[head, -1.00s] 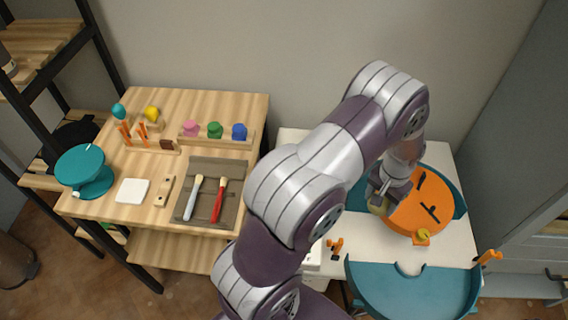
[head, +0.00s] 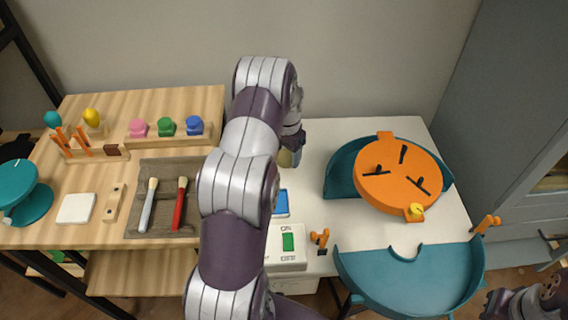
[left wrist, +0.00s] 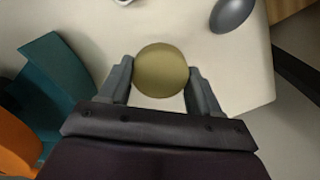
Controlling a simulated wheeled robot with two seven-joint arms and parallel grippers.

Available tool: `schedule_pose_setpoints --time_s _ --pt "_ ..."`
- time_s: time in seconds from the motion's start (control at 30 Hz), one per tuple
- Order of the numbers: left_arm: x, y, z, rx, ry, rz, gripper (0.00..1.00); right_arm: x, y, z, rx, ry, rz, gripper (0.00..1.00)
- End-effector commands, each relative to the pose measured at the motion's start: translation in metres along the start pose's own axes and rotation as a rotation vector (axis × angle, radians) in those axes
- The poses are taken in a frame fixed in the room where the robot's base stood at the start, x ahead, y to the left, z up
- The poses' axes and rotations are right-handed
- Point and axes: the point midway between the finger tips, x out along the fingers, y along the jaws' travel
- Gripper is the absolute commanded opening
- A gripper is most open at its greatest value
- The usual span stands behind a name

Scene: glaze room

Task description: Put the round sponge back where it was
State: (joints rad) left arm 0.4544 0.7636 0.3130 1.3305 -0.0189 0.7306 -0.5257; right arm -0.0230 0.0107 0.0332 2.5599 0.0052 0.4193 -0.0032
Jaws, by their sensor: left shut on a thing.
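The round sponge (left wrist: 162,70) is olive yellow and sits between the fingertips of my left gripper (left wrist: 160,74) in the left wrist view. In the head view, my left gripper (head: 293,145) is partly hidden by its own arm. It holds the sponge (head: 286,158) above the left part of the white table (head: 318,150). My right gripper (head: 497,302) only partly shows at the lower right corner, and its fingers cannot be made out.
An orange disc (head: 398,185) sits in a teal tray (head: 340,170), right of my left gripper. A teal half basin (head: 410,285) is in front. The wooden table (head: 120,165) holds a rack with pink, green and blue knobs (head: 166,127), and brushes. A dark grey oval (left wrist: 232,14) lies beyond the sponge.

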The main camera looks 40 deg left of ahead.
Motion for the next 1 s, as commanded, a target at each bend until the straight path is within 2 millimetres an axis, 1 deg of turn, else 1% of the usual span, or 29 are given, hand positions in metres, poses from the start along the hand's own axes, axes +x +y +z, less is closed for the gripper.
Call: schedule_pose_setpoints --time_s 0.03,0.13,0.3,0.33,0.57,0.67,0.7,0.77,0.8,1.0 --pt "0.003 -0.004 0.002 0.000 0.001 0.000 0.35 0.000 0.000 0.000 0.000 0.000 0.000 0.00" --pt "0.011 -0.007 0.004 0.001 0.000 0.000 0.35 0.000 0.000 0.000 0.000 0.000 0.000 0.00" --pt "0.040 -0.006 0.004 0.002 -0.001 0.001 0.35 0.000 0.000 0.000 0.000 0.000 0.000 0.00" --pt "0.044 -0.006 0.003 0.002 0.000 0.000 0.35 0.000 0.000 0.000 0.000 0.000 0.000 0.00" --pt "0.045 -0.006 0.003 0.001 0.002 -0.001 0.35 0.000 0.000 0.000 0.000 0.000 0.000 0.00" --pt "0.048 -0.005 0.003 0.001 0.001 -0.001 0.35 0.003 0.000 0.000 0.000 0.000 0.000 0.00" --pt "0.049 -0.005 0.003 0.001 0.001 -0.001 0.67 0.003 0.000 0.000 0.000 0.000 0.000 0.00" --pt "0.048 -0.005 0.003 0.001 0.001 -0.001 0.86 0.002 0.000 0.000 0.000 0.000 0.000 0.00" --pt "0.048 -0.005 0.003 0.001 0.001 -0.001 0.89 0.002 0.000 0.000 0.000 0.000 0.000 0.00" --pt "0.048 -0.005 0.003 0.001 0.001 -0.001 0.89 0.002 0.000 0.000 0.000 0.000 0.000 0.00"
